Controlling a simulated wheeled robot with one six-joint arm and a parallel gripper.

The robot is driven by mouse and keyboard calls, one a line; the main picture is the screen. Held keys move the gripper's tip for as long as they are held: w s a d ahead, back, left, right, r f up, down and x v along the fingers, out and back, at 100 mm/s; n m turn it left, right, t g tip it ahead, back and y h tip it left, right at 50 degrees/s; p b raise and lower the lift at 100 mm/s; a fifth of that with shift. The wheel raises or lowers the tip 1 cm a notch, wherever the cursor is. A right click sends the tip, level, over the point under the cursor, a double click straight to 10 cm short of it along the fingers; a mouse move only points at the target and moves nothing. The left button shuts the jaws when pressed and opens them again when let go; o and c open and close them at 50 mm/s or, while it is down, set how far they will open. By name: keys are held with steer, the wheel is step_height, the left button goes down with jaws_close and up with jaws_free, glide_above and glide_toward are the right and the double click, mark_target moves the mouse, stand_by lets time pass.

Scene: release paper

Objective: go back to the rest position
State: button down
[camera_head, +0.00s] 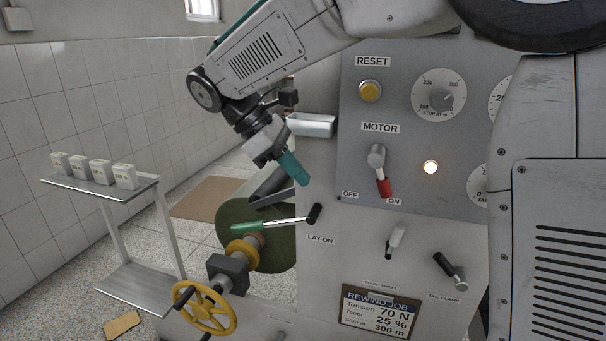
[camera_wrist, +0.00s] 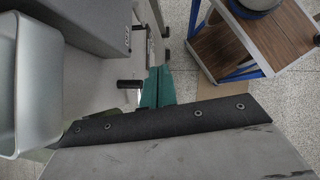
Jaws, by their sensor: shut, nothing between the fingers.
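My gripper (camera_head: 294,170) hangs from my arm at the upper middle of the head view, with its teal fingers together and nothing between them. It points down and slightly right, in front of the grey machine and above the lay-on lever (camera_head: 265,225). In the wrist view the teal fingers (camera_wrist: 157,87) are side by side, above a dark edged plate (camera_wrist: 190,118). A gap between fingers and plate cannot be judged.
A yellow handwheel (camera_head: 205,308) sticks out low. A side shelf (camera_head: 88,188) holds several white boxes. A wooden-topped cart (camera_wrist: 228,50) shows in the wrist view.

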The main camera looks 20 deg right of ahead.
steer(key=s+d+f+m+t+y, duration=0.1)
steer(key=s+d+m, duration=0.3)
steer(key=s, duration=0.4)
steer(key=s+d+f+m+t+y, duration=0.2)
steer(key=s+d+f+m+y, duration=0.1)
steer(key=s, duration=0.5)
steer(key=s+d+f+m+t+y, duration=0.1)
steer(key=s+d+f+m+y, duration=0.1)
steer(key=s+d+m, duration=0.3)
steer(key=s+m+y, duration=0.1)
steer(key=s, duration=0.2)
